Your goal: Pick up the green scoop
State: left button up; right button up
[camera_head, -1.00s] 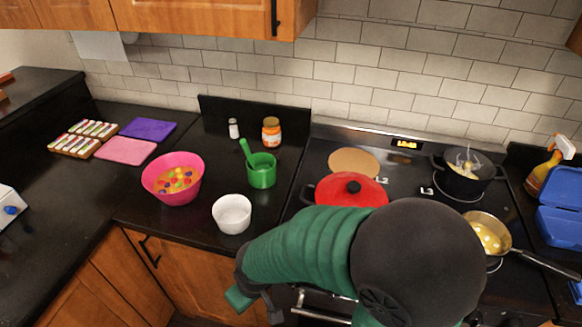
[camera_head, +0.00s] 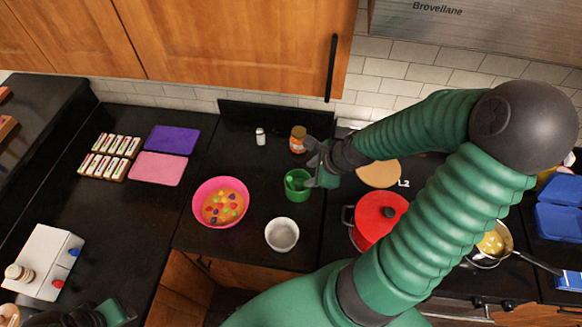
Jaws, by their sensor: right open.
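The green scoop (camera_head: 291,181) stands in a green cup (camera_head: 298,195) on the black counter; only a small part of its handle shows from above. My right gripper (camera_head: 314,166) is open at the cup's right side, close to the cup and scoop. I cannot tell whether a finger touches either of them. Part of my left gripper (camera_head: 116,314) shows at the bottom left edge, far from the cup, and its jaws cannot be made out.
An orange-brown jar (camera_head: 298,134) and a white shaker (camera_head: 260,137) stand behind. A red pot (camera_head: 372,229) is on the stove at right.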

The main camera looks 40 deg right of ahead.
jog(key=b, duration=0.5)
send_near(292, 188)
jog(key=shift+w+a, duration=0.4)
jog(key=shift+w, duration=0.2)
jog(key=x, duration=0.2)
jog(key=p+x, duration=0.1)
jog(key=x, duration=0.2)
jog(key=d+x, duration=0.1)
jog(key=x, duration=0.1)
jog(key=shift+w+f, duration=0.1)
jog(key=shift+f, duration=0.05)
jog(key=shift+w+f, duration=0.15)
jog(key=shift+f, duration=0.05)
jog(key=shift+a, duration=0.1)
jog(key=shift+c, duration=1.1)
jog(key=c, duration=0.5)
grip_shut()
